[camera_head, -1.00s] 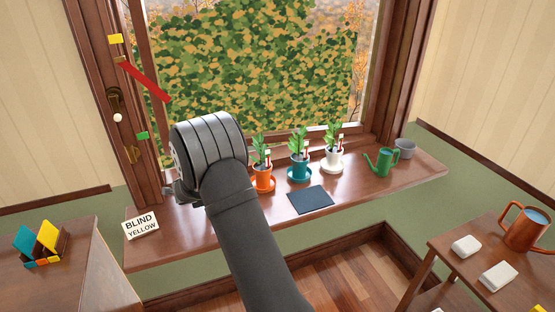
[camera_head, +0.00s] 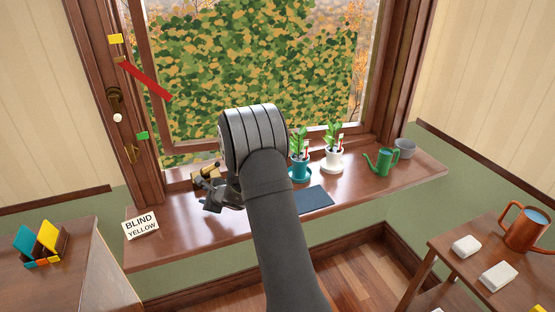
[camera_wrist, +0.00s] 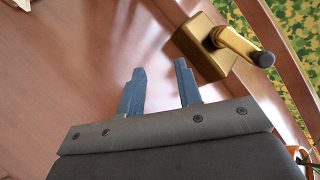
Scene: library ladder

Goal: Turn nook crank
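A brass crank (camera_head: 207,171) sits on the windowsill, close to the window. In the wrist view, its squat brass base, arm and dark-tipped handle (camera_wrist: 240,45) stand at the upper right. My gripper (camera_head: 213,201) is low over the sill, just in front of the crank, partly hidden by my wrist in the head view. In the wrist view, my gripper's blue fingers (camera_wrist: 160,77) are spread apart with only bare sill between them. The right finger is near the crank's base but appears apart from it.
A card reading BLIND YELLOW (camera_head: 141,225) stands at the sill's left end. Right of my arm are a teal pot (camera_head: 299,170), a white pot (camera_head: 333,159), a dark mat (camera_head: 317,200) and a green watering can (camera_head: 382,162). A red lever (camera_head: 145,80) is on the left window frame.

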